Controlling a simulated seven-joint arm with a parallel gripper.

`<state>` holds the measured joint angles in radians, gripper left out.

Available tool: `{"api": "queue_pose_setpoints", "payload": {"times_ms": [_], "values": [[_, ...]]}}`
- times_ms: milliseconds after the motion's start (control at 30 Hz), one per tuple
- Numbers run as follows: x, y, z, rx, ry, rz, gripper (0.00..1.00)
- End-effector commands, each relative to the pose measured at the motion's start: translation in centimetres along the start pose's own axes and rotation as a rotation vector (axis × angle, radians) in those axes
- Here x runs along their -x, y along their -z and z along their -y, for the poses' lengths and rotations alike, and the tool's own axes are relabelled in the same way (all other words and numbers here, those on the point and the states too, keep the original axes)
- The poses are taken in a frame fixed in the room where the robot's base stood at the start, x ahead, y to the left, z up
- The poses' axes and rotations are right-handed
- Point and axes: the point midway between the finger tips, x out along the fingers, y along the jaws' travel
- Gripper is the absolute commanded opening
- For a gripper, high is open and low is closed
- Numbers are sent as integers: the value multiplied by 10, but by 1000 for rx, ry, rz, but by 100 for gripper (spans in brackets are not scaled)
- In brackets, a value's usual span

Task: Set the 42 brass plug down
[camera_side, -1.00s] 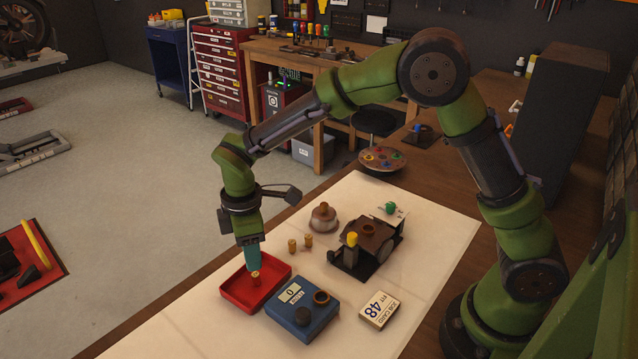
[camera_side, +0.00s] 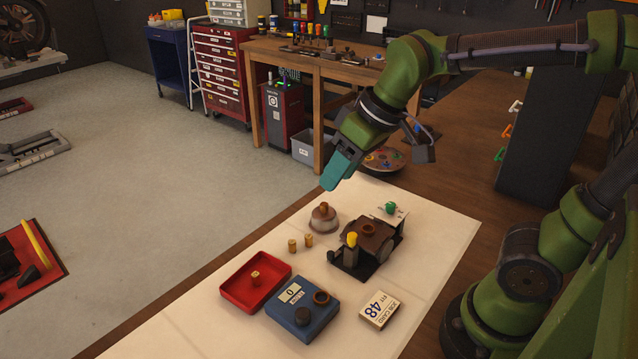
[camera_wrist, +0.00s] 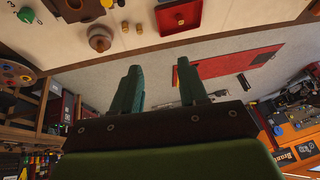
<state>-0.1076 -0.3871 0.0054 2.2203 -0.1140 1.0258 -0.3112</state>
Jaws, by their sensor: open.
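A brass plug (camera_side: 256,277) stands in the red tray (camera_side: 232,299) at the front left of the white mat. I cannot read a number on it. The tray and plug also show in the wrist view, with the plug (camera_wrist: 181,20) inside the tray (camera_wrist: 191,9). My gripper (camera_side: 330,186) is raised above the back of the mat, clear of the tray. In the wrist view its two fingers (camera_wrist: 160,88) are apart with nothing between them.
Two brass plugs (camera_side: 300,244) stand on the mat behind the tray. Near them are a round fixture (camera_side: 323,218) with a plug, a dark block fixture (camera_side: 352,263), a blue gauge box (camera_side: 287,318) and a job card reading 48 (camera_side: 379,310). The mat's front is clear.

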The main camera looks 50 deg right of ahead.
Motion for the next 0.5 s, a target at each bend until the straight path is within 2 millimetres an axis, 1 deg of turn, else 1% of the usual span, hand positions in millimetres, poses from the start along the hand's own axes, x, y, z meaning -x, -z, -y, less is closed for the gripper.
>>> {"api": "queue_pose_setpoints", "payload": {"times_ms": [33, 100, 200, 300, 500], "values": [[10, -14, -6, -88, 2, -51, 43], [17, -29, -11, -198, 10, -106, 43], [22, -44, -16, -316, 22, -165, 43], [23, -54, -19, -385, 31, -197, 43], [23, -57, -20, -415, 35, -208, 43]]}}
